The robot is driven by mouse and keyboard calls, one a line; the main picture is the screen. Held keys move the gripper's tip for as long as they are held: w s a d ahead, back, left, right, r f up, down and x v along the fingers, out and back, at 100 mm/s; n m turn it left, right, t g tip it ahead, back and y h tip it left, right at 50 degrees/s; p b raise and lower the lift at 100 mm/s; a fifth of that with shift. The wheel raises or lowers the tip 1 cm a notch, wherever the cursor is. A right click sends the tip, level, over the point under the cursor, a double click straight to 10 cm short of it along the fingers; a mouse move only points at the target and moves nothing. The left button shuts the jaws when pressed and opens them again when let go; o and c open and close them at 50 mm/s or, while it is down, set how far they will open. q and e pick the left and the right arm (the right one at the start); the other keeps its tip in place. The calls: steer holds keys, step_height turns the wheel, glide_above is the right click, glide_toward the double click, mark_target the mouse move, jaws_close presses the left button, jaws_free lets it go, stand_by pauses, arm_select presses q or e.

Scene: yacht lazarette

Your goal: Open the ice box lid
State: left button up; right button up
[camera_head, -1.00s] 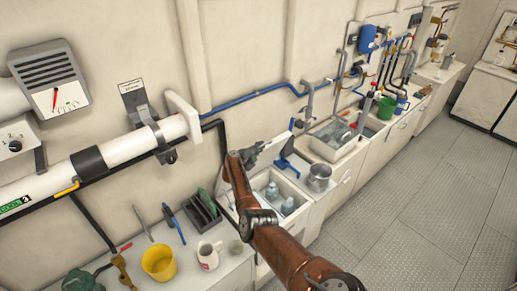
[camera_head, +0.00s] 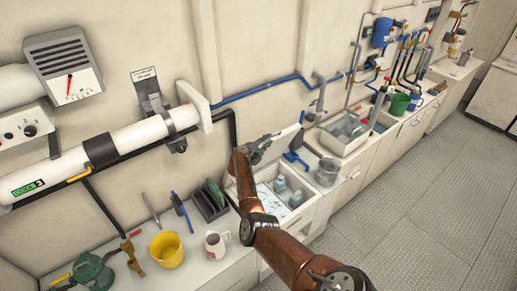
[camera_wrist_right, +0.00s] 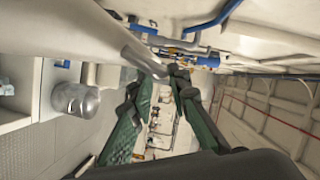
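The ice box (camera_head: 303,217) is set in the counter, with pale bottles (camera_head: 281,184) and ice inside. Its opening is exposed. A white panel that looks like its lid (camera_head: 284,143) stands raised at the back by the wall. My right gripper (camera_head: 270,140) is over the back of the box, close beside this panel. I cannot tell whether they touch. In the right wrist view, the gripper's green-padded fingers (camera_wrist_right: 165,125) are spread with nothing clearly held between them. A pale surface, perhaps the lid, fills that view's upper left. My left gripper is not in view.
A steel pot (camera_head: 327,171) stands right of the box and shows in the wrist view (camera_wrist_right: 75,99). A blue-handled tool (camera_head: 293,150) lies behind. Left are a dark rack (camera_head: 209,204), white mug (camera_head: 215,244) and yellow cup (camera_head: 166,250). A blue pipe (camera_head: 262,88) runs along the wall.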

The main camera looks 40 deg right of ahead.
steer(key=v, duration=0.9)
steer(key=shift+a, duration=0.35)
steer(key=shift+s, duration=0.1)
steer(key=shift+c, duration=0.3)
